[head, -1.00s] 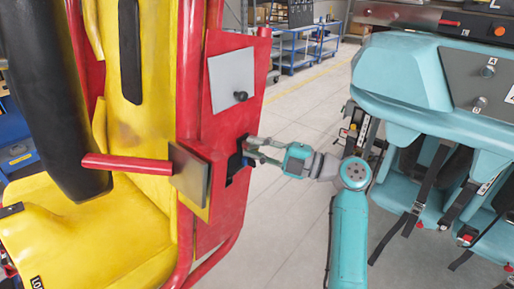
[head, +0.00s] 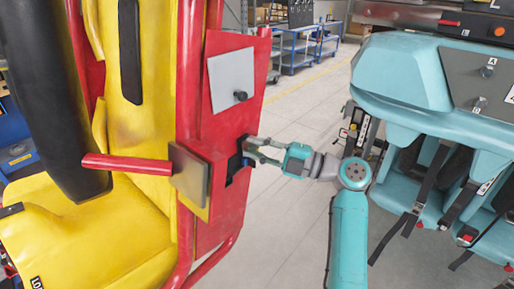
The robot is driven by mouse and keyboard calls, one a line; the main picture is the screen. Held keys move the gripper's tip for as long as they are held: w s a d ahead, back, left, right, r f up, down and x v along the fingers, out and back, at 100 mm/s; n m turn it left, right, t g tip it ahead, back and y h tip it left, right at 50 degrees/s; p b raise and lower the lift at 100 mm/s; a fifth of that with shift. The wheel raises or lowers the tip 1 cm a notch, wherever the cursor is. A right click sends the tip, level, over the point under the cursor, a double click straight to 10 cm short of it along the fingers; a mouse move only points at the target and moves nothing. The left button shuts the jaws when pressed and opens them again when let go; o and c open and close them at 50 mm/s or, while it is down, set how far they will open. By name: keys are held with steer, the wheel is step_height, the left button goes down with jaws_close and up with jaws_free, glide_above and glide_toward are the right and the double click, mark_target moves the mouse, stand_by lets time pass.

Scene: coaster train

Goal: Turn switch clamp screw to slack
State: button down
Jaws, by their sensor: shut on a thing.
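My gripper (head: 253,151) reaches left from my teal arm to a dark opening (head: 238,165) in the side of the red housing of the yellow seat. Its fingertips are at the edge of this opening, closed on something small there. The switch clamp screw cannot be made out; the fingers and the dark recess hide it. The red housing (head: 217,205) stands upright beside the seat.
A grey plate with a dark knob (head: 240,95) sits on the housing above my gripper. A grey-brown pad (head: 189,175) and a red bar (head: 127,164) stick out at the left. Teal seats (head: 440,90) stand at the right. Bare floor (head: 290,225) lies between.

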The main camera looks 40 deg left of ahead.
steer(key=c, duration=1.3)
jaws_free()
steer(key=shift+s, duration=0.1)
steer(key=v, duration=1.2)
steer(key=shift+o, duration=0.3)
